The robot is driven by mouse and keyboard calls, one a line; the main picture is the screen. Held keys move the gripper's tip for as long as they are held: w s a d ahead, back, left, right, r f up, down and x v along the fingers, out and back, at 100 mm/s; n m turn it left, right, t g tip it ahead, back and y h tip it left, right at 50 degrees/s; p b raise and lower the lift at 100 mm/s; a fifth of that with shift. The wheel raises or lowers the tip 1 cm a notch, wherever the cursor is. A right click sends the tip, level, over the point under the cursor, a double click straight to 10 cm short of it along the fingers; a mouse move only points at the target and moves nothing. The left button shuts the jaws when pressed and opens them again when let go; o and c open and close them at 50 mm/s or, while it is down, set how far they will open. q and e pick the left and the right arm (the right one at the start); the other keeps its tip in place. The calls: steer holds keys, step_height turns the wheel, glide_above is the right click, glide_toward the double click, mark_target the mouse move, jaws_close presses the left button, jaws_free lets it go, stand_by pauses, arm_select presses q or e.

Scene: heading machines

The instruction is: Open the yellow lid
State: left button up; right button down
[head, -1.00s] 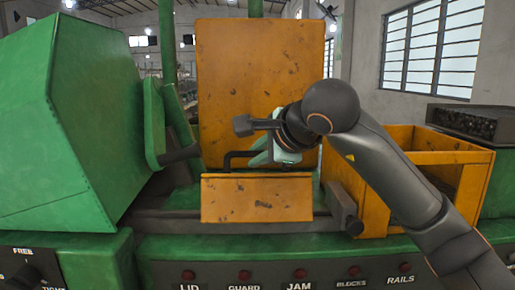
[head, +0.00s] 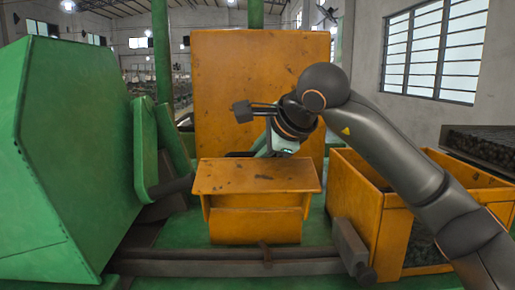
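A small scuffed yellow lid (head: 257,176) is in the middle of the head view. It shows as a slanted flat panel, with a yellow box front (head: 255,222) below its near edge. A dark bar shows partly behind the lid's far edge. My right arm reaches in from the right, and my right gripper (head: 270,149) is just behind and above that far edge. Its fingers are mostly hidden by my wrist and the lid, so I cannot tell its opening or whether it touches the bar. My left gripper is out of view.
A large upright orange panel (head: 228,85) stands close behind my gripper. A green machine housing (head: 75,150) fills the left. An open orange bin (head: 400,225) stands to the right, under my arm. Dark rails (head: 210,262) run along the front.

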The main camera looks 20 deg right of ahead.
steer(key=shift+w+d+f+m+g+p, duration=0.1)
steer(key=shift+w+d+m+g+p, duration=0.1)
steer(key=shift+w+d+g+p, duration=0.4)
steer(key=shift+w+m+g+p, duration=0.15)
steer(key=shift+w+g, duration=0.25)
steer(key=shift+w, duration=0.5)
steer(key=shift+f, duration=0.1)
